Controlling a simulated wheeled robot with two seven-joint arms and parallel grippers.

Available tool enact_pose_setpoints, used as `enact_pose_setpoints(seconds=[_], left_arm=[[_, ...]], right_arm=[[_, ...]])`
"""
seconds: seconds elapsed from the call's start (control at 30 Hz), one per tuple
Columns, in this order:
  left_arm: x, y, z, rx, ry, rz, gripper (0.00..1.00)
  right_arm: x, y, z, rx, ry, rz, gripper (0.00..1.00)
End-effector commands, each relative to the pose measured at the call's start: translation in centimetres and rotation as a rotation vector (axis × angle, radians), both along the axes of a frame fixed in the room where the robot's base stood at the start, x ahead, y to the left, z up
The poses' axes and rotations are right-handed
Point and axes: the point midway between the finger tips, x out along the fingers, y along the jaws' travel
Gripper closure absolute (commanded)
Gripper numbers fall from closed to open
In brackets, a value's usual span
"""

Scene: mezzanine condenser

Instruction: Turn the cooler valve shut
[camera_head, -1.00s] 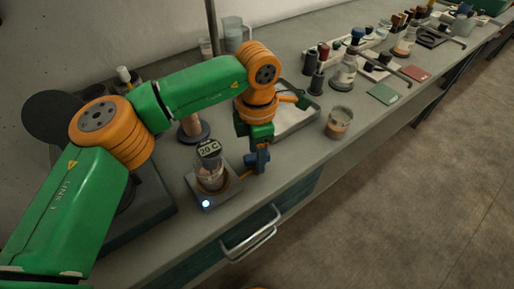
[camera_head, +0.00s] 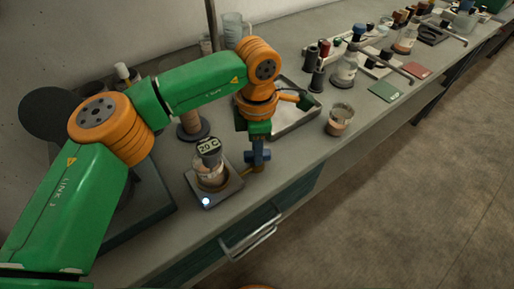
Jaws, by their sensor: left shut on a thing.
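The cooler (camera_head: 228,190) is a small square grey base near the front edge of the bench, with a lit white spot on its front corner. A glass vessel with pale brown contents (camera_head: 211,175) stands on it, under a dark round readout marked "20 C" (camera_head: 208,146). My left gripper (camera_head: 256,164) points down at the cooler's right side. Its blue jaws are shut on a small brass-coloured piece, apparently the cooler valve (camera_head: 253,171). The jaws hide most of it, so its angle cannot be told. My right gripper is not in view.
A grey tray (camera_head: 308,122) lies behind my left gripper, and a beaker (camera_head: 340,119) stands to its right. A drawer handle (camera_head: 252,236) juts from the bench front. Bottles and coloured cards (camera_head: 384,91) crowd the far right; the bench front between is clear.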

Motion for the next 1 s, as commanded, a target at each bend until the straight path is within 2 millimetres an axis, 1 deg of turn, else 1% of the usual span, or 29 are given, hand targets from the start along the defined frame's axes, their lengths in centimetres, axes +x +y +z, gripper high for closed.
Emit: enact_pose_setpoints(seconds=[0.3, 0.7, 1.0], left_arm=[[0.01, -0.02, -0.04, 0.0, -0.001, -0.286, 1.0], [-0.01, -0.02, 0.0, -0.001, 0.0, -0.662, 1.0], [-0.01, -0.03, 0.01, -0.001, 0.0, -0.896, 1.0]], right_arm=[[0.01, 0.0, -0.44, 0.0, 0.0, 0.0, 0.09], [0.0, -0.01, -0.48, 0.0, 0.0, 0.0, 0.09], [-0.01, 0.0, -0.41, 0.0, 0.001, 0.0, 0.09]])
